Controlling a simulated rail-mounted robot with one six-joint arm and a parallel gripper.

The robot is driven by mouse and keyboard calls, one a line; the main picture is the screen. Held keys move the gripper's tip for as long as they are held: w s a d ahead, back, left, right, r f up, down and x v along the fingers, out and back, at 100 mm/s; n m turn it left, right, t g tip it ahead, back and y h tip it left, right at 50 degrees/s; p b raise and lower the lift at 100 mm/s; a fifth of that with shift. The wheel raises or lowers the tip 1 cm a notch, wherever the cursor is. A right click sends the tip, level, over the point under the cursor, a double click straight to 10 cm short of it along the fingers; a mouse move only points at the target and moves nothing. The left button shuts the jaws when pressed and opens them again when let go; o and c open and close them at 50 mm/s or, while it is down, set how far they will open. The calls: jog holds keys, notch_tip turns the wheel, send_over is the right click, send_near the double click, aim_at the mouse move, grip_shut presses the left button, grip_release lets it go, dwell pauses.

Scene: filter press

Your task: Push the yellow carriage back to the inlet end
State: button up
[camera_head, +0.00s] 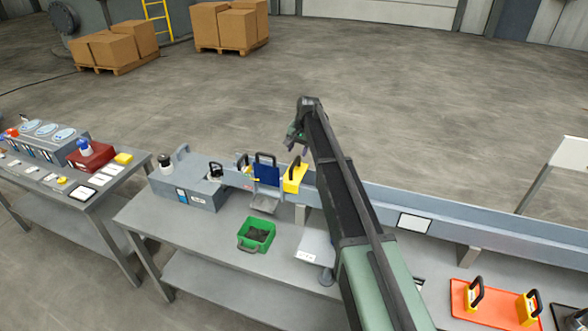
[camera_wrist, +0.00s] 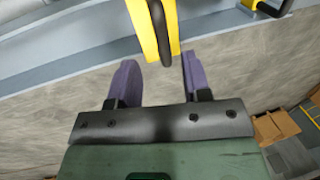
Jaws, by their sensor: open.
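The yellow carriage (camera_head: 295,180) with a black handle sits on the long grey rail, just right of a blue plate (camera_head: 266,176). In the wrist view the yellow carriage (camera_wrist: 168,25) shows at the top, just beyond the fingertips. My gripper (camera_head: 297,143) is near the carriage, above and behind it in the head view. In the wrist view its purple fingers (camera_wrist: 158,78) are apart, with nothing seen between them. I cannot tell whether a finger touches the carriage.
A grey block (camera_head: 187,190) stands at the rail's left end. A green bin (camera_head: 257,235) stands on the bench in front. An orange tray (camera_head: 488,303) with yellow handled pieces is at the right. A side table (camera_head: 130,183) is at the left. The rail right of the carriage is partly hidden by my arm.

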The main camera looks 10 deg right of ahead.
aim_at(294, 163)
jog(key=b+x, duration=0.4)
jog(key=x, duration=0.3)
jog(key=shift+r+b, duration=0.1)
jog(key=shift+b, duration=0.3)
jog(key=shift+r, duration=0.1)
jog(key=shift+r, duration=0.1)
jog(key=shift+c, duration=0.3)
grip_shut()
